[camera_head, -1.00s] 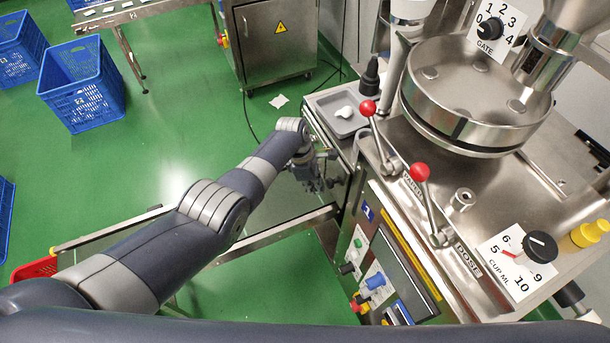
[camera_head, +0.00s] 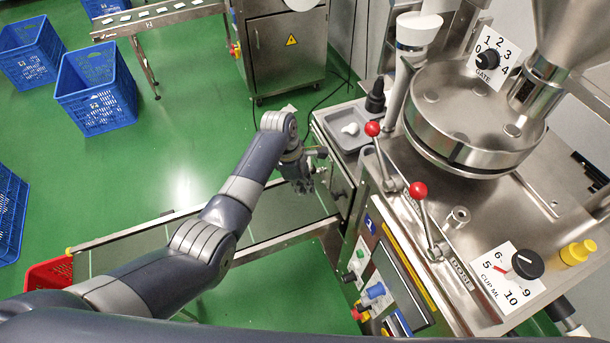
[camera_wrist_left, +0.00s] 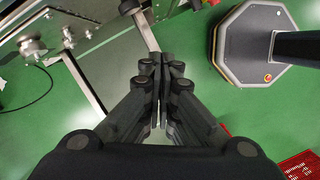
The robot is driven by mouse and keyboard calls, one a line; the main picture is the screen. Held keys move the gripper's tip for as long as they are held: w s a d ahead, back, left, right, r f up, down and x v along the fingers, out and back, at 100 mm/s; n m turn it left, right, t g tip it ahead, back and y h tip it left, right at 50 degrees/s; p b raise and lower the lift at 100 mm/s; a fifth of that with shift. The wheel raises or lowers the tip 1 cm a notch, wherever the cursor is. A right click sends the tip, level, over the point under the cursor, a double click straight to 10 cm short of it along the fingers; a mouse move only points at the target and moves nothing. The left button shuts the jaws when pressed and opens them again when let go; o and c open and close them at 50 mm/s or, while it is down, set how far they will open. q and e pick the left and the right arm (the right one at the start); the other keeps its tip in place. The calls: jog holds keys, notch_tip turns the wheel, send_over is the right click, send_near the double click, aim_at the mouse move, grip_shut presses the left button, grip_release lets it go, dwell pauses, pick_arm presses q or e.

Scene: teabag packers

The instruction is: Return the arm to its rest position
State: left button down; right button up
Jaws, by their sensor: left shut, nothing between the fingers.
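My left arm comes in from the left in the head view and reaches toward the machine's near side. My left gripper (camera_head: 304,186) hangs beside the packing machine, over the conveyor near its right end. In the left wrist view the left gripper (camera_wrist_left: 160,85) has its fingers together with nothing between them. It points down past a metal frame toward the green floor. My right gripper is not in view.
The packing machine with red-knobbed levers (camera_head: 418,190) fills the right. A grey tray (camera_head: 350,128) sits on its corner. A conveyor (camera_head: 150,238) runs below my arm. Blue crates (camera_head: 97,90) and a red crate (camera_head: 50,274) stand left. Green floor is open between.

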pick_arm(q)
jog(key=s+a+f+m+b, duration=0.25)
jog(key=s+f, duration=0.35)
jog(key=f, duration=0.5)
jog(key=s+a+f+m+y+b, duration=0.1)
jog(key=s+a+f+m+b, duration=0.2)
jog(key=s+f, duration=0.5)
jog(key=s+a+f+m+b, duration=0.1)
jog(key=s+a+f+m, duration=0.25)
jog(key=f, duration=0.95)
jog(key=s+a+f+m+b, duration=0.2)
jog(key=s+f, duration=0.3)
jog(key=s, duration=0.5)
jog(key=s+a+f+m+y+b, duration=0.1)
jog(key=s+a+f+m, duration=0.4)
jog(key=s, duration=0.5)
jog(key=s+a+f+m+t+b, duration=0.1)
jog(key=s+a+f+m+b, duration=0.1)
jog(key=s+f, duration=0.4)
jog(key=s+a+m, duration=0.1)
jog(key=s+a, duration=0.1)
jog(key=s, duration=0.3)
jog(key=shift+a+f+m+y+b, duration=0.15)
jog(key=shift+m+y+b, duration=0.15)
jog(key=shift+y+b, duration=0.1)
